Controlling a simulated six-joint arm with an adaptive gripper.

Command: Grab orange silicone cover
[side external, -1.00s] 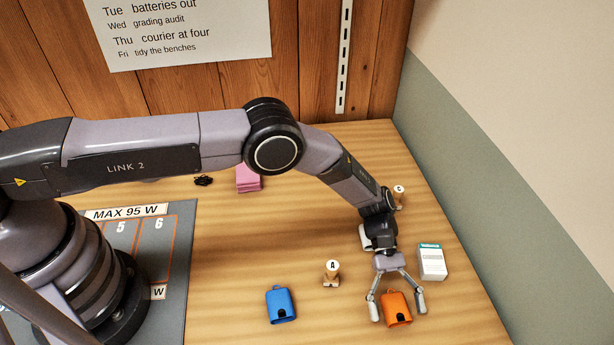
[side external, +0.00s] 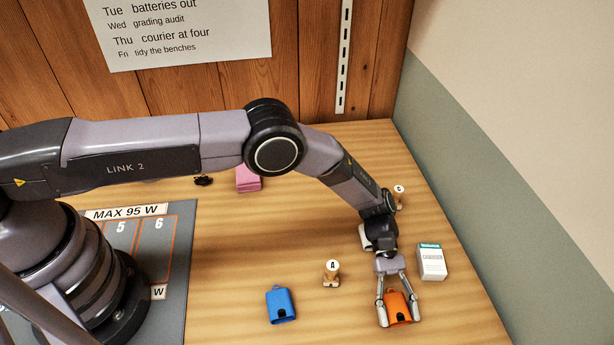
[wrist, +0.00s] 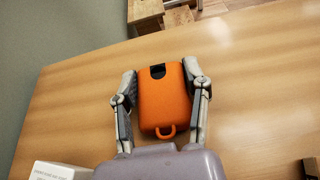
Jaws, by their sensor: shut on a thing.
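The orange silicone cover (side external: 398,308) is at the front right of the wooden bench, with a dark cutout at one end and a small loop at the other. My gripper (side external: 399,320) is shut on it, one finger against each long side. In the wrist view the orange cover (wrist: 164,100) sits between both fingers of my gripper (wrist: 159,82), its loop towards my palm. I cannot tell whether it is clear of the bench.
A blue cover (side external: 281,305) lies to the left. A stamp marked A (side external: 332,273) stands behind it. A white box with a teal top (side external: 432,263) stands close on the right of my gripper. Pink pads (side external: 248,180) lie further back. Bench between blue and orange covers is free.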

